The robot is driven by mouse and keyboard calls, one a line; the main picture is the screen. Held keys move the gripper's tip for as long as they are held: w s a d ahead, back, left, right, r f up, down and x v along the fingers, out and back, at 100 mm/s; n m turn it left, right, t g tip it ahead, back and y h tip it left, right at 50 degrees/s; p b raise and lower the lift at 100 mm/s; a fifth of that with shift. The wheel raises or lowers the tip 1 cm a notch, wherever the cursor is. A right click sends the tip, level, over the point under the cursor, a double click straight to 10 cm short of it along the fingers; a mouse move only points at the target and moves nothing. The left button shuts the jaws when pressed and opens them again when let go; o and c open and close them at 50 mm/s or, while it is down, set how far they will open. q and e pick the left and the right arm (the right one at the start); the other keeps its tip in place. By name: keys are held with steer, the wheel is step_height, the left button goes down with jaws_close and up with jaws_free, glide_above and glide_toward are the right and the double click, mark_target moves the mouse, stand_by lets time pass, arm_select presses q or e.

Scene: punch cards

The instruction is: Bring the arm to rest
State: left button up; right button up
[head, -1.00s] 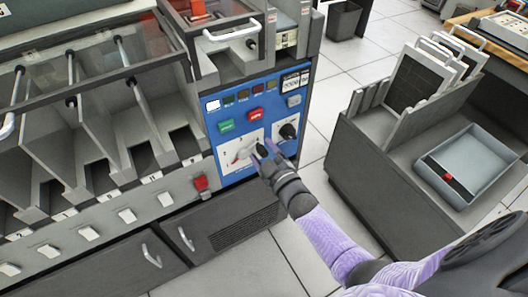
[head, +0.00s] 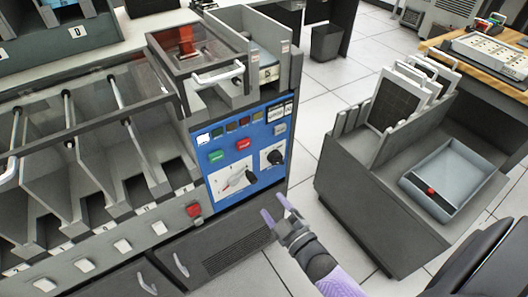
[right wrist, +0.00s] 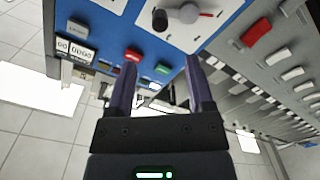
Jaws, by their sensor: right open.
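My right gripper (head: 274,206) is open and empty, in the air in front of the blue control panel's lower right edge. In the right wrist view its two purple fingers (right wrist: 162,66) stand apart with nothing between them. The blue panel (head: 213,172) has a white dial plate with a black knob (head: 250,176) and a red pointer. The gripper is below and to the right of this knob, apart from it. A second black knob (head: 275,157) is above right. The knobs and dial also show at the top of the wrist view (right wrist: 160,19). My left gripper is not in view.
Card bins (head: 90,190) with clear covers stand left of the panel. Grey cabinet doors (head: 225,245) are below. A grey card cart (head: 365,205) with a blue-grey tray (head: 466,168) stands at right. Tiled floor (head: 312,160) is free between them.

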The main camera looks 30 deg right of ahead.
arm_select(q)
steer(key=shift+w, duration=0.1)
arm_select(e)
steer(key=s+f+m+g+p, duration=0.1)
steer(key=s+f+m+g, duration=0.1)
steer(key=s+f+g, duration=0.8)
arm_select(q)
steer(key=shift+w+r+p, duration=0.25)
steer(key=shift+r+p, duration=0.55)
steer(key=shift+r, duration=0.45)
arm_select(e)
steer(key=s+f+m+g, duration=0.1)
steer(key=s+f+g, duration=0.3)
steer(key=s, duration=0.9)
steer(key=s+f+m+g+h, duration=0.1)
steer(key=s+f+g, duration=0.3)
steer(key=s, duration=1)
step_height(320, 180, down, 3)
steer(key=shift+s+d+r+m+g, duration=0.2)
steer(key=shift+m+g, duration=0.1)
steer(key=shift+m, duration=0.5)
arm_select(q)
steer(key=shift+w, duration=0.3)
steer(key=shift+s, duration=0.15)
